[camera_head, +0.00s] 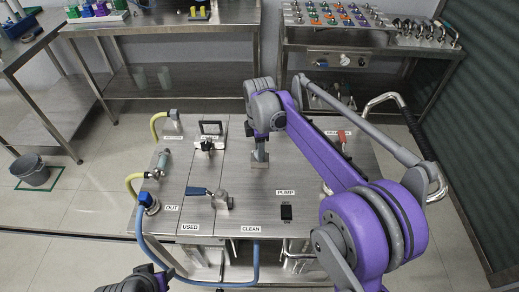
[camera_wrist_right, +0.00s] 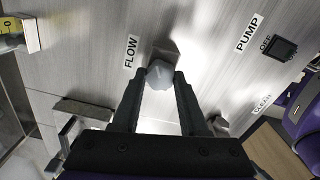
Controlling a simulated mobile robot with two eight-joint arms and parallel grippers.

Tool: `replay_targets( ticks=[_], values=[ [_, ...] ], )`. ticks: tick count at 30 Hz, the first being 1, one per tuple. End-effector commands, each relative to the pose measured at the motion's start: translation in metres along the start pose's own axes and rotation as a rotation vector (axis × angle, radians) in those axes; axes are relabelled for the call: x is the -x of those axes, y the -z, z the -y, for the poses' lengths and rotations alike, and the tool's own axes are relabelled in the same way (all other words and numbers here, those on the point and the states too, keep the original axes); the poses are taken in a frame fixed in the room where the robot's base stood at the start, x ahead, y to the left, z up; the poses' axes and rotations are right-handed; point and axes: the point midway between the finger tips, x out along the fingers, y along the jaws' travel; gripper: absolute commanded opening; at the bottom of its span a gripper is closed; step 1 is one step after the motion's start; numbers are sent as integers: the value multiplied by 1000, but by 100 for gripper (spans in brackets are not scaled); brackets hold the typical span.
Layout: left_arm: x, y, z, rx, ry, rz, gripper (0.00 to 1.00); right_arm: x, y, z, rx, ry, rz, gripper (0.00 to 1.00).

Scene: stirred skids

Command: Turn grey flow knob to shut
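The grey flow knob (camera_wrist_right: 160,73) is a faceted, rounded grey cap beside the FLOW label (camera_wrist_right: 131,51) on the metal bench top. In the right wrist view my right gripper (camera_wrist_right: 161,77) has one finger on each side of the knob, and both fingertips appear to touch it.
The black PUMP switch (camera_head: 286,212) is at the front of the bench, right of the knob. A blue-handled valve (camera_head: 198,191), a black-topped clamp (camera_head: 206,146) and a blue hose (camera_head: 150,240) are to the left. A red handle (camera_head: 341,136) stands behind my right arm.

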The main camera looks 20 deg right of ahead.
Motion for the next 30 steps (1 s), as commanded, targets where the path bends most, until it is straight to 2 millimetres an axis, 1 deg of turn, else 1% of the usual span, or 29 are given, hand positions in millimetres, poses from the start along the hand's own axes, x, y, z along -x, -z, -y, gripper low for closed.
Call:
replay_targets(
  ticks=[1,3,4,11,17,23,30],
  values=[
    [0,0,0,0,0,0,50,0,0,0,0,0,0,14],
    [0,0,0,0,0,0,50,0,0,0,0,0,0,1],
    [0,0,0,0,0,0,50,0,0,0,0,0,0,0],
    [0,0,0,0,0,0,50,0,0,0,-10,0,0,0],
    [2,1,0,0,0,-1,50,1,0,0,-73,-1,0,0],
    [6,3,0,0,0,-2,50,1,0,0,-209,-1,0,0],
    [11,6,0,0,0,-4,50,1,0,0,-432,0,0,0]
  ],
)
